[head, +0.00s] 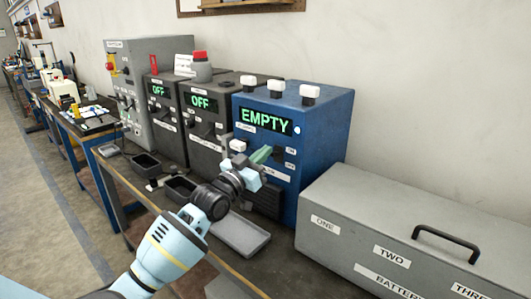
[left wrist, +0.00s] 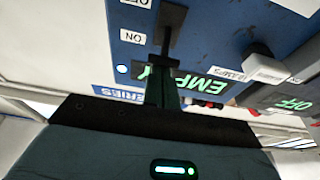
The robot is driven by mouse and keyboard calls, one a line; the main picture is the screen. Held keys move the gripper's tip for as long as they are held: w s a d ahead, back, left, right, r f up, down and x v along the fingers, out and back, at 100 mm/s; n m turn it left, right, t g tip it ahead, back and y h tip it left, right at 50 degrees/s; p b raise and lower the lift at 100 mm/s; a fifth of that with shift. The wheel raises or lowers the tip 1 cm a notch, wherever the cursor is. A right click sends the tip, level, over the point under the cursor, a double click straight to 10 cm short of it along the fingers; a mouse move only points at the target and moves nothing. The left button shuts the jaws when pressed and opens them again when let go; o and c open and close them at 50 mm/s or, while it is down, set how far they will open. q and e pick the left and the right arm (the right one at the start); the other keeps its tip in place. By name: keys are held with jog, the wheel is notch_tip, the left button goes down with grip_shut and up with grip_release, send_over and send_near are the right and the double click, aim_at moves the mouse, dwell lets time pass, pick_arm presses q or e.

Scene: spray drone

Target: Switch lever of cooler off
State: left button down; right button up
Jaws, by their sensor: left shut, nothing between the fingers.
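A blue box (head: 324,120) has a green EMPTY display and a black lever (head: 278,154) on its front. The lever (left wrist: 172,25) also shows in the left wrist view beside an ON label and an OFF label; its black handle seems to be at the ON end. My left gripper (head: 262,154) is shut and empty, its fingertips (left wrist: 165,85) close to the handle. I cannot tell whether they touch it. Two dark grey boxes (head: 205,130) to the left show OFF. I cannot read which unit is named cooler.
A long grey battery case (head: 390,225) with a black handle is at the right. A shallow grey tray (head: 242,236) and small black bins (head: 146,164) lie in front of the boxes. A light grey cabinet (head: 137,80) stands farther left. The floor at left is clear.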

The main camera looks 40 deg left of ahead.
pick_arm(q)
notch_tip(320, 180, down, 4)
jog(key=t+b, duration=0.2)
jog(key=b, duration=0.2)
jog(key=t+b, duration=0.3)
jog(key=b, duration=0.2)
jog(key=shift+s+f+b, duration=0.15)
jog(key=shift+f+b, duration=0.05)
jog(key=shift+b, duration=0.1)
pick_arm(e)
notch_tip(320, 180, down, 9)
jog(key=s, duration=0.2)
jog(key=shift+g, duration=0.4)
pick_arm(q)
jog(key=shift+r, duration=0.15)
